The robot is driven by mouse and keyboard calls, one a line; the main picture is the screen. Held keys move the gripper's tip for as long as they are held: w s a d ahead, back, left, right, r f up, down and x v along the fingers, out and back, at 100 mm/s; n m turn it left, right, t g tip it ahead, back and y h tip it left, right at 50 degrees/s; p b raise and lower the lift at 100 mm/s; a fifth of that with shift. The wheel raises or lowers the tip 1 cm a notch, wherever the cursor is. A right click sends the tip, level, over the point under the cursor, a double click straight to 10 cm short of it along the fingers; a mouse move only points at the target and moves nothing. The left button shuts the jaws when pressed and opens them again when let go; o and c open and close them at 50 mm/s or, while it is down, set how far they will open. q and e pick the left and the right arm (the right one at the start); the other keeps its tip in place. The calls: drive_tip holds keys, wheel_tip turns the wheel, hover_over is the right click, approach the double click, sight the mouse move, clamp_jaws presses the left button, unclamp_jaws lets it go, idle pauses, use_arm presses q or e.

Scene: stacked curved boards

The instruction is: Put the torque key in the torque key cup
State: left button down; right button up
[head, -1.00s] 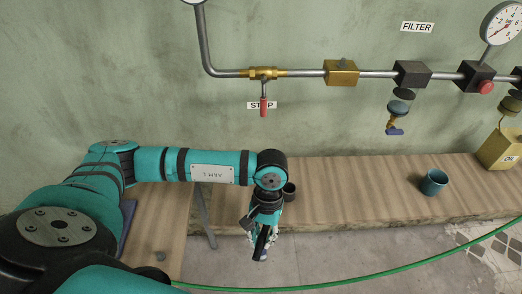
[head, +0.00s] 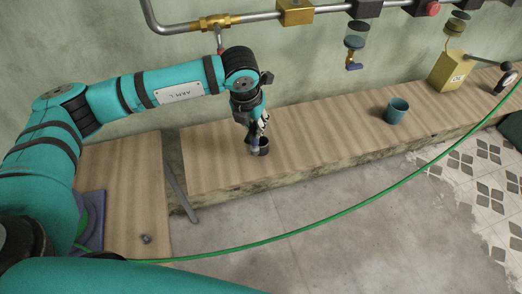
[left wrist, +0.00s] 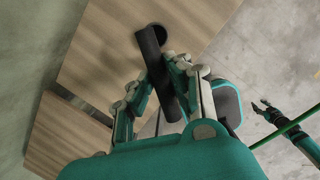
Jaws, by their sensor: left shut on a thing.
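My left gripper (head: 260,128) is shut on the torque key, a long dark rod (left wrist: 158,72) that runs between its fingers in the left wrist view. The key's lower part (head: 254,145) shows below the fingers in the head view.
A teal cup (head: 397,110) stands on the wooden bench (head: 325,130) to the right, with clear wood between. A pipe (head: 180,26) with valves runs along the wall above. A green hose (head: 340,212) crosses in front. A small metal part (head: 146,239) lies on the left bench.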

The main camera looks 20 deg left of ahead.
use_arm(q)
drive_tip(key=w+r+n, duration=0.1)
drive_tip(key=n, duration=0.2)
drive_tip(key=w+r+n+y, duration=0.1)
drive_tip(key=w+n, duration=0.1)
drive_tip(key=n, duration=0.1)
drive_tip(key=w+r+n+y+b, duration=0.1)
drive_tip(key=w+r+n, duration=0.1)
drive_tip(key=n, duration=0.1)
drive_tip(key=shift+d+n+g, duration=0.3)
drive_tip(key=shift+d+n, duration=0.05)
drive_tip(key=shift+n, duration=0.05)
wheel_tip(320, 180, down, 9)
drive_tip(key=n+p, duration=0.1)
drive_tip(key=p, duration=0.1)
drive_tip(key=shift+w+f+n+p, duration=0.2)
drive_tip(key=shift+n+p, duration=0.15)
drive_tip(key=shift+n, duration=0.05)
drive_tip(key=c, duration=1.7)
unclamp_jaws()
drive_tip(key=shift+c, duration=0.2)
drive_tip(key=o, duration=0.5)
drive_tip(key=shift+c, duration=0.2)
drive_tip(key=shift+a, duration=0.1)
use_arm(e)
drive_tip(key=shift+s+a+r, duration=0.15)
drive_tip(key=shift+a+r, duration=0.05)
drive_tip(key=shift+r, duration=0.45)
